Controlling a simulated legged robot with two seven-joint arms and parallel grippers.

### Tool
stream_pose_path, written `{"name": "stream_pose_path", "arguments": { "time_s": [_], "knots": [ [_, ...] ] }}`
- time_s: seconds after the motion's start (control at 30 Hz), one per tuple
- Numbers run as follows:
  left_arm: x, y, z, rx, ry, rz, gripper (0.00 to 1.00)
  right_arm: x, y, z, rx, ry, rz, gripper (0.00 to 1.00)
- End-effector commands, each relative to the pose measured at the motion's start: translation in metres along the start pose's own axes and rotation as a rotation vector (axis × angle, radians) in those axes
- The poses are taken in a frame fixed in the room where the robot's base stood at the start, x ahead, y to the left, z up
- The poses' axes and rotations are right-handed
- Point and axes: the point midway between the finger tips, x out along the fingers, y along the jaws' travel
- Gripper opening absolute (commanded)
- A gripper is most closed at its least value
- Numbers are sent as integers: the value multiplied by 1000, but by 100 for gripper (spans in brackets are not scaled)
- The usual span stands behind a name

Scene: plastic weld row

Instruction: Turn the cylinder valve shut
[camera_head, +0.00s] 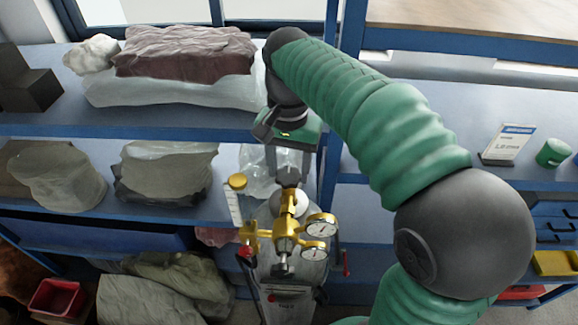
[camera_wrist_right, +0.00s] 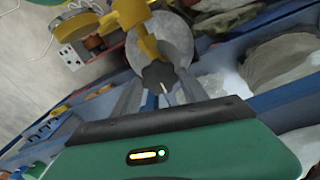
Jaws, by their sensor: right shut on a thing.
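The gas cylinder (camera_head: 302,278) stands upright in front of the blue shelving, with a brass valve and regulator (camera_head: 285,225) on top. Two round gauges (camera_head: 320,225) sit at its right side. The dark valve knob (camera_head: 289,177) is at the top of the brass stem. My right gripper (camera_head: 288,172) reaches down from above and is shut on this knob. In the right wrist view the dark knob (camera_wrist_right: 158,75) sits between the two grey fingers, with brass fittings (camera_wrist_right: 132,14) and the grey cylinder top behind it. My left gripper is not in view.
Blue shelves (camera_head: 180,124) behind hold several wrapped bundles. A small white sign (camera_head: 508,144) and a green roll (camera_head: 553,152) stand on the right shelf. A red bin (camera_head: 57,298) and cloth sacks (camera_head: 150,295) lie low at the left.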

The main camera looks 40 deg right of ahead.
Motion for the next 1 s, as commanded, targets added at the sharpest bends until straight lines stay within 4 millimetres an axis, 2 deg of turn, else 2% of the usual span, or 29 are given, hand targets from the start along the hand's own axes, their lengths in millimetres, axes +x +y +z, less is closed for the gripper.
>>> {"name": "stream_pose_path", "arguments": {
  "time_s": [0.03,0.07,0.2,0.5,0.63,0.77,1.0],
  "knots": [
    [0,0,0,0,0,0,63,1,0,0,1,-2,1,10],
    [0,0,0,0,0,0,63,1,0,0,1,-2,0,52],
    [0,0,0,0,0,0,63,1,0,0,0,-1,0,70],
    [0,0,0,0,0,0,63,0,0,0,-1,0,0,72],
    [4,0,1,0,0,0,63,-11,0,-1,-1,2,-2,72],
    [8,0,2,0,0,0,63,-41,-1,-1,-1,4,-4,72],
    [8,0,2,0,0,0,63,-112,-2,-2,-1,2,-2,72]
  ]
}}
